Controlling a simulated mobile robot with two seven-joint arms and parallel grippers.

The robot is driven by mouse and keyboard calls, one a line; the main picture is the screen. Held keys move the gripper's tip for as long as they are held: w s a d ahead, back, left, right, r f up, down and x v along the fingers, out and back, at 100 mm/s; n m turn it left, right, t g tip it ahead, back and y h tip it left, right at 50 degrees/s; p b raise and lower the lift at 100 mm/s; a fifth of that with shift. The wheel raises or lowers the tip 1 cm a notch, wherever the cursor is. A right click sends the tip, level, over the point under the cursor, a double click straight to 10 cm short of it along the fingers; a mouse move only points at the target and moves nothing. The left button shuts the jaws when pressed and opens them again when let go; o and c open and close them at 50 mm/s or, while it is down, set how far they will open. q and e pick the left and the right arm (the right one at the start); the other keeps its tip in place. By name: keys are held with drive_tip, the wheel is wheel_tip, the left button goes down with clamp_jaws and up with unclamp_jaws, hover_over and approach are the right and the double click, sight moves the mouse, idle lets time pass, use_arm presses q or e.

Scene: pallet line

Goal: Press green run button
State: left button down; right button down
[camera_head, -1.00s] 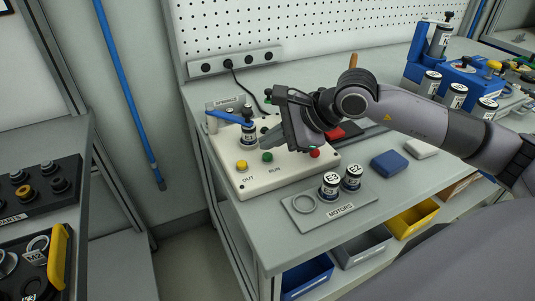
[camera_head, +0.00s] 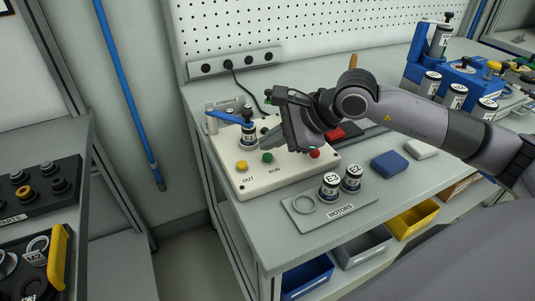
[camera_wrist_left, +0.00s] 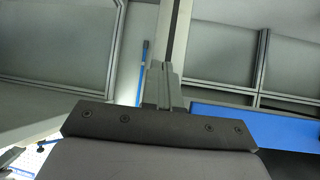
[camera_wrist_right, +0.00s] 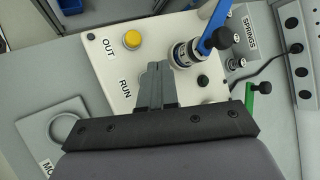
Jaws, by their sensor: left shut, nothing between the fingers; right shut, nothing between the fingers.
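The green run button (camera_head: 267,157) sits on the front of the cream control box (camera_head: 240,185), above the RUN label, right of a yellow button (camera_head: 242,165). My right gripper (camera_head: 264,138) is shut and empty, its fingertips just above and behind the green button in the head view, apart from it in the picture. In the right wrist view the shut fingers (camera_wrist_right: 158,66) point over the box near the RUN label; the green button is hidden there. My left gripper (camera_wrist_left: 161,68) is shut and empty, away from the box, and shows only in the left wrist view.
A blue lever (camera_head: 230,118) and a labelled cylinder (camera_head: 249,137) stand on the box close left of my right fingers. A red button (camera_head: 314,153) is at right. A motors tray (camera_head: 350,212) with two cylinders lies in front. The bench's front left corner is clear.

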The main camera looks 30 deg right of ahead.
sight(272, 157)
drive_tip(key=shift+f, duration=0.15)
idle(0.4)
drive_tip(key=shift+f+b, duration=0.3)
drive_tip(key=shift+b, duration=0.4)
drive_tip(key=shift+f+b, duration=0.55)
drive_tip(key=shift+b, duration=0.05)
idle(0.5)
drive_tip(key=shift+r, duration=0.1)
drive_tip(key=shift+r+p, duration=0.4)
drive_tip(key=shift+r, duration=0.45)
drive_tip(key=shift+r+p, duration=1.5)
drive_tip(key=shift+r, duration=1.05)
